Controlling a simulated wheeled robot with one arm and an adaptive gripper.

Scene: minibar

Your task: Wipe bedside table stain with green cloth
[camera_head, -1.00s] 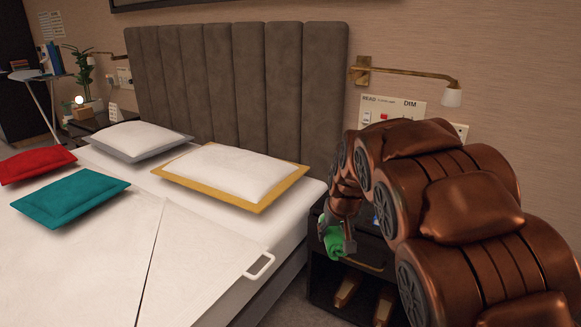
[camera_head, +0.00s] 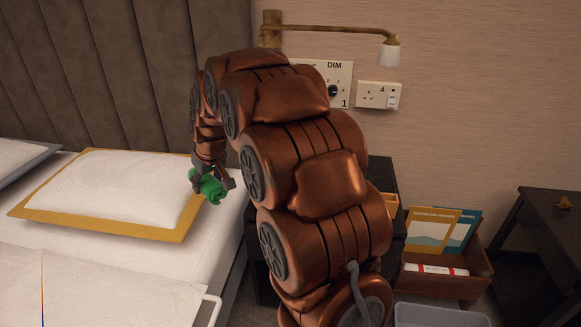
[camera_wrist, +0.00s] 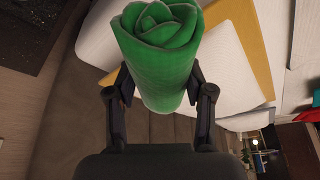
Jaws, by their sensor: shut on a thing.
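My gripper (camera_head: 211,184) is shut on the green cloth (camera_head: 209,188), which is rolled or bunched up. In the wrist view the cloth (camera_wrist: 155,55) sits between both fingers (camera_wrist: 160,95). In the head view the gripper holds it beside the right edge of the bed, near the yellow-edged pillow. The black bedside table (camera_head: 386,178) stands right of the bed, mostly hidden behind my arm. No stain can be seen on the part of its top that shows.
A yellow-edged white pillow (camera_head: 110,185) lies on the bed. A brass wall lamp (camera_head: 388,52) and sockets are above the table. A wooden box (camera_head: 462,285) with booklets and a grey bin (camera_head: 440,314) stand at right. A dark table (camera_head: 555,215) is at far right.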

